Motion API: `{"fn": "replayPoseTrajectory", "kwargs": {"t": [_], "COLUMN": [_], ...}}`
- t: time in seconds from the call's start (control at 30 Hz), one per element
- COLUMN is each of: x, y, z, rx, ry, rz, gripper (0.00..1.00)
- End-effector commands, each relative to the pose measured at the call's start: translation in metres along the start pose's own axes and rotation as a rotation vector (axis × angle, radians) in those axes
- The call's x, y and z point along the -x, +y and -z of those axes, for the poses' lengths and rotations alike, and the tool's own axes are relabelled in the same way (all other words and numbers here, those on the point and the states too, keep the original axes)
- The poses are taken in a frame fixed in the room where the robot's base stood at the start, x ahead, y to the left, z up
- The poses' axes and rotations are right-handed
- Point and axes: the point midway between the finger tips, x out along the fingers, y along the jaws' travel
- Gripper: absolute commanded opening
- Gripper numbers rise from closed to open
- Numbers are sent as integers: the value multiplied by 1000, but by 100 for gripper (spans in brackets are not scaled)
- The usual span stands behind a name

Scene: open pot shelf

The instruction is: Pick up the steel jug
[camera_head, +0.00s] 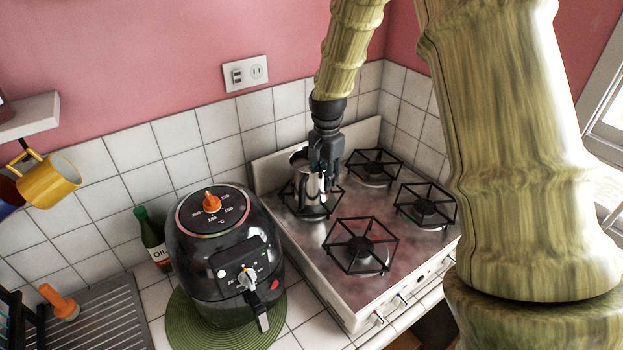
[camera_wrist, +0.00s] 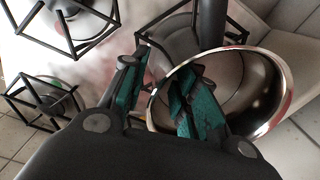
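The steel jug (camera_head: 298,161) stands upright on the back-left burner of the stove. In the wrist view its round, shiny rim and open mouth (camera_wrist: 262,88) fill the right side. My gripper (camera_head: 321,170) points down at the jug's right side. In the wrist view my gripper (camera_wrist: 165,95) has its two teal-padded fingers apart, with the near rim between them. One finger is outside the jug and the other overlaps its mouth. A gap shows between the fingers, and I see no firm contact with the wall. The jug's lower part is partly hidden.
The stove (camera_head: 319,246) has black burner grates around the jug. A black air fryer (camera_head: 222,262) on a green mat stands left of it, near an oil bottle (camera_head: 151,238). The tiled wall (camera_head: 226,121) is close behind. A yellow mug (camera_head: 48,182) hangs at far left.

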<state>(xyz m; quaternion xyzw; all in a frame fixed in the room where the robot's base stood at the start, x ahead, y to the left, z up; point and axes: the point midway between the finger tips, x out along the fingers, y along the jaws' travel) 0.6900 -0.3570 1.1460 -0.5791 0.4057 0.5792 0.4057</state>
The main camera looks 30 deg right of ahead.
Motion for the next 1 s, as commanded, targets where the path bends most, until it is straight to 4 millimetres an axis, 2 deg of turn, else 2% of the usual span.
{"fn": "replayPoseTrajectory", "kwargs": {"t": [0.33,0.67,0.83,1.0], "x": [-27,-31,-31,-30], "y": [2,1,1,1], "z": [2,2,2,2], "rx": [0,0,0,0], "ry": [-1,0,0,0], "rz": [-1,0,0,0], "gripper": [30,30,0,0]}}
